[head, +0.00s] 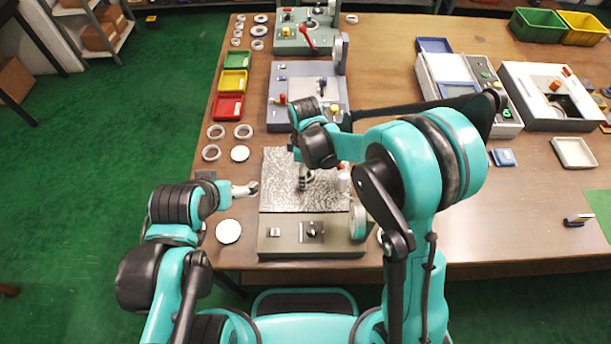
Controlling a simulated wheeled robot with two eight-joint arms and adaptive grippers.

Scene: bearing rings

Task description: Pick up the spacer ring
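Several pale rings lie on the table's left side: one ring (216,132), a second (243,131) and a third (211,153). Two flat pale discs, one beside these rings (240,153) and a larger one (228,231) nearer me, also lie there. I cannot tell which piece is the spacer ring. My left gripper (250,188) is low over the table's left edge area, between the two discs, pointing right. My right gripper (304,182) points down over a mottled metal plate (278,168). Both are too small to tell open from shut; my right arm partly hides the plate.
The plate belongs to a grey fixture (285,240) near the front edge. A blue-grey fixture (280,85) and a green one (290,45) stand behind it. Red (228,107), yellow (233,82) and green (238,60) trays line the left. The table's right front is mostly clear.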

